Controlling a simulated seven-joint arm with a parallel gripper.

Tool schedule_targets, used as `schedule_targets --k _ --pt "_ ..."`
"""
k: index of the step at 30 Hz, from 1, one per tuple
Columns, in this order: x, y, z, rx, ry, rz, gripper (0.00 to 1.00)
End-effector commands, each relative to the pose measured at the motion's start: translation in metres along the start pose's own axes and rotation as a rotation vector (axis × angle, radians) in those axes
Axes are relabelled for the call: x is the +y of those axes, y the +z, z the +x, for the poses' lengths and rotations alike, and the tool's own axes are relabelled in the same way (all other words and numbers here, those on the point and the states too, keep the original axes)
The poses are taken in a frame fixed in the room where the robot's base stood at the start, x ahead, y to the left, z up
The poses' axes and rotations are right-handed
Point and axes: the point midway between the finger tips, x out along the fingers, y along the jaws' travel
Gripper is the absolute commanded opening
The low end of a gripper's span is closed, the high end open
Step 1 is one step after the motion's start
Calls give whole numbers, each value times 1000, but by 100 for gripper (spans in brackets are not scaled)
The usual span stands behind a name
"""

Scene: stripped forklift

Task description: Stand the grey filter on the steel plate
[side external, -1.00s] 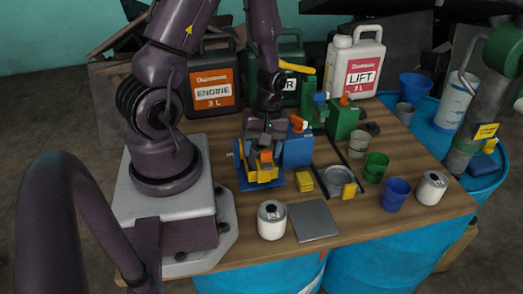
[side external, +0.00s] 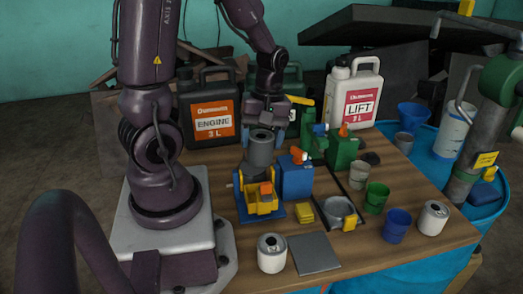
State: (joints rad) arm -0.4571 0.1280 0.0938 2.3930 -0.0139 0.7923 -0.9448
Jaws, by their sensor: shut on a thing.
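The grey filter (side external: 260,151) is a dark grey cylinder with a hole in its top. It is upright in my gripper (side external: 264,125), which is shut on it and holds it above the blue and yellow holder (side external: 262,207). The jaws are partly hidden behind the filter's top. The steel plate (side external: 314,254) is a flat, bare grey square near the table's front edge, to the front right of the filter.
A white filter (side external: 271,254) stands just left of the plate. Cups (side external: 396,224) are to the right. Large jugs (side external: 212,110) line the back.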

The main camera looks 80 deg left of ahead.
Motion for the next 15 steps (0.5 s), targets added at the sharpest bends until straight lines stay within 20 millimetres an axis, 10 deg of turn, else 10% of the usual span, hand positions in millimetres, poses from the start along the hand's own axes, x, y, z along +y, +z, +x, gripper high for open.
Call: schedule_targets --k 4,15 --pt "-3 3 -30 4 8 0 26" --pt "51 64 -29 55 9 247 26"
